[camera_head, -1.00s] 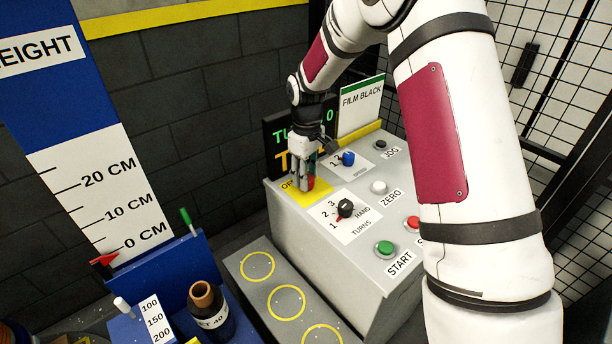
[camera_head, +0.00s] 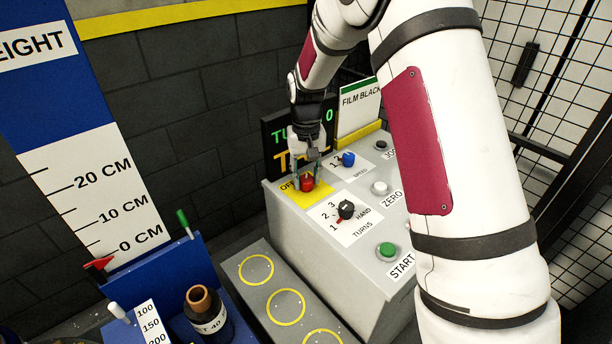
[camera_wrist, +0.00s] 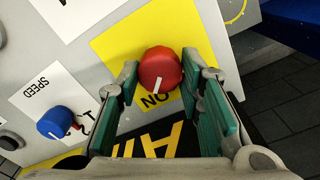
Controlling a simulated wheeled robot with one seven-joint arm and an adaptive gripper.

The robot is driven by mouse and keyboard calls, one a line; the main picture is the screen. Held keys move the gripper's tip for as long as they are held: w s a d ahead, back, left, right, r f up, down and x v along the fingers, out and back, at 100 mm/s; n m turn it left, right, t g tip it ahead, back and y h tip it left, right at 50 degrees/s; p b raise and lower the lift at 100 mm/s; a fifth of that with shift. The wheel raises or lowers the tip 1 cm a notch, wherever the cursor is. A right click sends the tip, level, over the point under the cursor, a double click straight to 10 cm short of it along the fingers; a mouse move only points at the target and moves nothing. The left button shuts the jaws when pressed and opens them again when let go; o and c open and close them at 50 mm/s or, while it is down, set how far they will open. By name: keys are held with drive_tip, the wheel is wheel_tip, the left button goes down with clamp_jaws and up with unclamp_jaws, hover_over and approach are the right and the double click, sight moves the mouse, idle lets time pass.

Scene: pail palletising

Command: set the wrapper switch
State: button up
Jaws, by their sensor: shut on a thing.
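The wrapper switch is a red knob (camera_head: 306,183) on a yellow plate (camera_head: 318,197) at the back left of the grey control box. In the wrist view the red knob (camera_wrist: 160,68) has a white mark that points roughly at the word ON on the yellow plate (camera_wrist: 125,48). My gripper (camera_head: 307,176) reaches down from above with one finger on each side of the knob. In the wrist view my gripper's green pads (camera_wrist: 160,76) flank the knob, shut on it. The OFF label shows only in part in the head view.
A blue speed knob (camera_head: 347,159), a black hand-turns knob (camera_head: 346,209), a white zero button (camera_head: 379,188) and a green start button (camera_head: 387,250) sit near it on the box. A dark display (camera_head: 288,142) and a film sign (camera_head: 359,110) stand close behind.

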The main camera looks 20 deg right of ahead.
sight(306, 178)
idle(0.3)
drive_tip(key=o, duration=1.2)
drive_tip(key=shift+c, duration=0.2)
drive_tip(key=shift+r, duration=0.1)
wheel_tip(306, 178, up, 12)
